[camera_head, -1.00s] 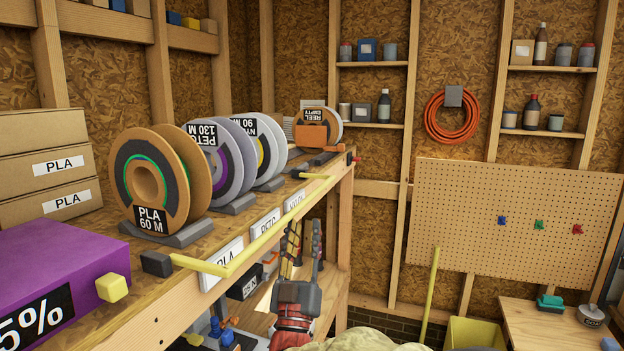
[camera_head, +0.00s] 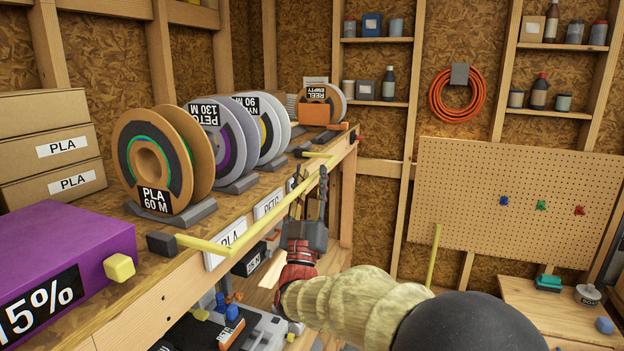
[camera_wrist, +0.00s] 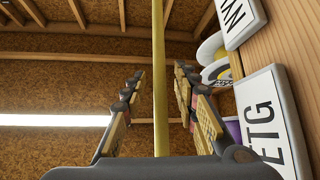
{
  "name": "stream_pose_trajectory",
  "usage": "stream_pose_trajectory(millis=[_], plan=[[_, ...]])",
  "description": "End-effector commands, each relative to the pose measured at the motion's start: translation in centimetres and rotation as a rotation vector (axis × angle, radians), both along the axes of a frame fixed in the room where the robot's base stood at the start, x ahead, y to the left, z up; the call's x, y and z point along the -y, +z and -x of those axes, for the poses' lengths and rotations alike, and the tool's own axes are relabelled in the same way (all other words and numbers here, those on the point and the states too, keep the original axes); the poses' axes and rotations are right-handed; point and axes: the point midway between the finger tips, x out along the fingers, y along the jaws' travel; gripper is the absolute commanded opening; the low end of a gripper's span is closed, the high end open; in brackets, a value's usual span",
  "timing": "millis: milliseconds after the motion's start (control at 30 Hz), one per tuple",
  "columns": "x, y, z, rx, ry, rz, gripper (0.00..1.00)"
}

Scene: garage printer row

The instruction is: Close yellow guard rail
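The yellow guard rail (camera_head: 264,215) runs along the front edge of the wooden shelf, in front of the spools. Its near end meets a dark block (camera_head: 161,244) and its far end bends in toward the shelf near another dark block. My gripper (camera_head: 308,180) is at the rail's far half, pointing up from below. In the wrist view the rail (camera_wrist: 159,60) passes between the two fingers of my gripper (camera_wrist: 160,82). The fingers are apart, with gaps on both sides of the rail. Contact is not visible.
Several filament spools (camera_head: 158,163) stand behind the rail. A purple box (camera_head: 70,250) with a yellow knob (camera_head: 119,267) is at the near left. White labels (camera_head: 225,243) hang on the shelf's front. A pegboard (camera_head: 510,205) is on the right wall.

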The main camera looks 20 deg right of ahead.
Motion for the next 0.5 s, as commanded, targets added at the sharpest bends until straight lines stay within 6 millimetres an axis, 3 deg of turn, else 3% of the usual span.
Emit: stream_pose_trajectory(millis=[500], plan=[[0.01, -0.03, 0.02, -0.001, 0.000, -0.001, 0.01]])
